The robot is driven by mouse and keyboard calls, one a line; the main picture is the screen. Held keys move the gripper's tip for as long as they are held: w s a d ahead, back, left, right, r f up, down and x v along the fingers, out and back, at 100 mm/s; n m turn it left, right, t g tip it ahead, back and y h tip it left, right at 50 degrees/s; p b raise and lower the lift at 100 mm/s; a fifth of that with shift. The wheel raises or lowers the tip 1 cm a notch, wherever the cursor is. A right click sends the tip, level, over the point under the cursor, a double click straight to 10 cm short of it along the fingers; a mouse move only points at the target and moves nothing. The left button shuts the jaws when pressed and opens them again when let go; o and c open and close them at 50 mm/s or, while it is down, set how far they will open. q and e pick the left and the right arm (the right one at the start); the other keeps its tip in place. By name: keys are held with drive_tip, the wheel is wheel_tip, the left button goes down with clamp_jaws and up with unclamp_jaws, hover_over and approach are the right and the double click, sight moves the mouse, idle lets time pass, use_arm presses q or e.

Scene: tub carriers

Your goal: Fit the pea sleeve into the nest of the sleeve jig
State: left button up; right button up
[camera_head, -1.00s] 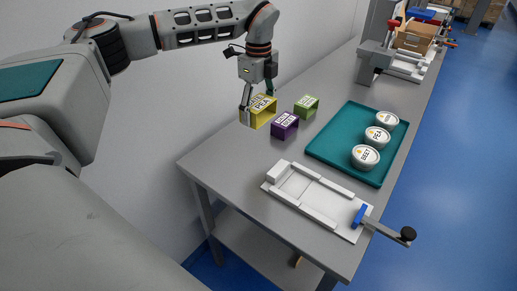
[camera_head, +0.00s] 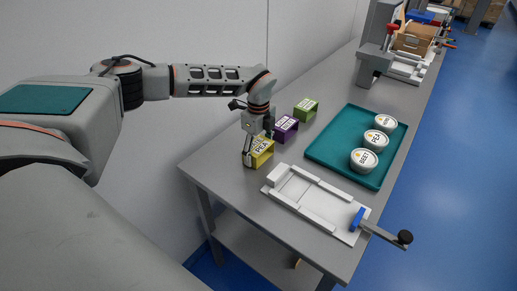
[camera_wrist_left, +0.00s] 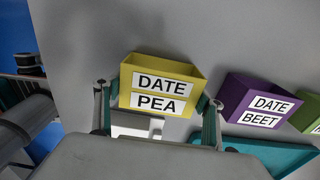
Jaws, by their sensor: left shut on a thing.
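The pea sleeve (camera_head: 262,151) is a yellow open sleeve labelled DATE PEA. My left gripper (camera_head: 258,147) is shut on it, one finger on each side; in the left wrist view the sleeve (camera_wrist_left: 160,83) sits between the two fingers (camera_wrist_left: 157,112). It is near the table's left edge, just behind the sleeve jig's left end; its exact height above the table is hard to tell. The sleeve jig (camera_head: 338,228) is a white plate with raised rails, a blue pad and a black-knobbed handle. Its nest (camera_head: 298,188) between the rails looks empty. My right gripper is not in view.
A purple beet sleeve (camera_head: 285,128) and a green sleeve (camera_head: 306,109) stand behind the held sleeve. A teal tray (camera_head: 335,165) with three labelled tubs lies to the right. A grey press-like stand (camera_head: 377,45) is farther back. The grey table (camera_head: 225,180) is bare at front left.

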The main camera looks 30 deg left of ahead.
use_arm(q)
drive_tip(key=shift+f, duration=0.15)
drive_tip(key=o, duration=0.9)
drive_tip(key=shift+b, duration=0.45)
